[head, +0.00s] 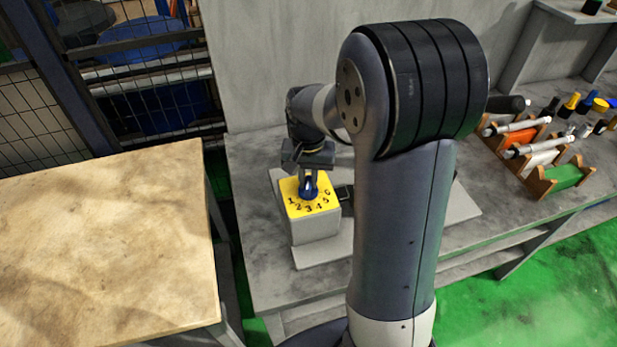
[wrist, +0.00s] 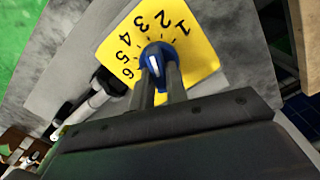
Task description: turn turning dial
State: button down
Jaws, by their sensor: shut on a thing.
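The turning dial is a blue knob (head: 308,190) with a white mark, set in a yellow face (head: 296,208) numbered 1 to 6 on top of a grey box. In the wrist view the blue knob (wrist: 156,62) sits at the middle of the yellow face (wrist: 200,62). Its white mark lies near the fingers; I cannot tell which number it relates to. My gripper (wrist: 163,78) comes down from above, its two fingers shut on the knob. In the head view my gripper (head: 308,176) covers part of the knob and the far side of the face.
The box stands on a grey plate (head: 315,252) on a grey bench (head: 260,235). Wooden racks (head: 560,178) with tools stand at the right. A wooden table (head: 110,235) is at the left, with a mesh fence (head: 150,80) behind. A wall closes the bench's back.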

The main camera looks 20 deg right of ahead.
aim_at(308, 181)
jog(key=shift+n, duration=0.6)
jog(key=c, duration=1.4)
grip_release()
jog(key=shift+r, duration=0.1)
notch_tip(308, 181, up, 11)
jog(key=shift+b, duration=0.3)
jog(key=shift+f, duration=0.2)
